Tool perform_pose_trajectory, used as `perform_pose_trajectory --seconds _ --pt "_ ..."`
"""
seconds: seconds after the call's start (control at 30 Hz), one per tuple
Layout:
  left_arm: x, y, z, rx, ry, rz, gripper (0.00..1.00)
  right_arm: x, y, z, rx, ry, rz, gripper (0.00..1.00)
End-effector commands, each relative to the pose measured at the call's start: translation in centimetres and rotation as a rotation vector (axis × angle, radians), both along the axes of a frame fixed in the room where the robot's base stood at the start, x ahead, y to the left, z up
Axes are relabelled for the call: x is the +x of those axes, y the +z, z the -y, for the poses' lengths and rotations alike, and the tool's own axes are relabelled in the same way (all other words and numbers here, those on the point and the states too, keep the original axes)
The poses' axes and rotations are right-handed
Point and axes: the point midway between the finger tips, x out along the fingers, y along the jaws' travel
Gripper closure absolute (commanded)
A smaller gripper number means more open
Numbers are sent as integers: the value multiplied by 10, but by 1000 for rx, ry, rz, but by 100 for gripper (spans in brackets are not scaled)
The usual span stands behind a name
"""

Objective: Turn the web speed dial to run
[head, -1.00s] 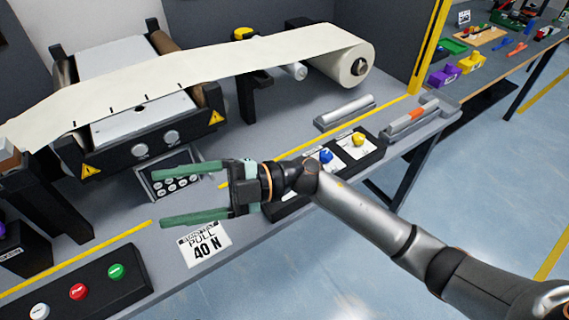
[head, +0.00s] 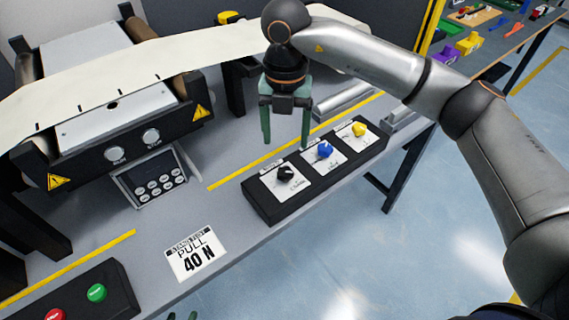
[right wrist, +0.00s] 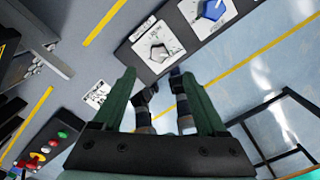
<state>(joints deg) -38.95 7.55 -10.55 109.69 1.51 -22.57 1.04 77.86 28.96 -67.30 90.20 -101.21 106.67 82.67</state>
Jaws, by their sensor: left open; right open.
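A dark control box (head: 262,208) carries three dials in a row on white plates: a black dial (head: 286,173), a blue dial (head: 323,149) and a yellow dial (head: 359,129). Their labels are too small to read, so I cannot tell which is the web speed dial. My right gripper (head: 286,143) is open and empty, pointing down, just behind the box and apart from the dials. The right wrist view shows its green fingers spread (right wrist: 163,100), with the black dial (right wrist: 158,52) and blue dial (right wrist: 213,10) beyond. My left gripper (head: 182,316) shows only its fingertips at the bottom edge.
A web machine (head: 110,125) with a cream web (head: 160,62) stands behind. A keypad panel (head: 155,180) and a "PULL 40 N" card (head: 196,254) lie left of the box. A button box (head: 118,285) is at lower left. The bench front is open to the floor.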

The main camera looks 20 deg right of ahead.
Motion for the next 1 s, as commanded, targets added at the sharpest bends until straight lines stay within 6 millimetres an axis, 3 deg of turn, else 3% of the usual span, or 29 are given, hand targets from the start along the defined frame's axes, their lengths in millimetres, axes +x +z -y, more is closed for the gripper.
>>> perform_pose_trajectory --seconds 0.2,0.43,0.63,0.9,1.0 --pt "0 3 0 0 0 -1 50 -2 -48 0 2 2 -6 25" --pt "0 5 0 0 0 -1 50 -1 -84 -1 3 4 -4 25" --pt "0 5 0 0 0 -1 50 -1 -97 -1 4 4 -1 25" --pt "0 5 0 0 0 -1 50 0 -98 -1 4 4 -1 25" --pt "0 5 0 0 0 -1 50 0 -98 -1 4 4 -1 36"
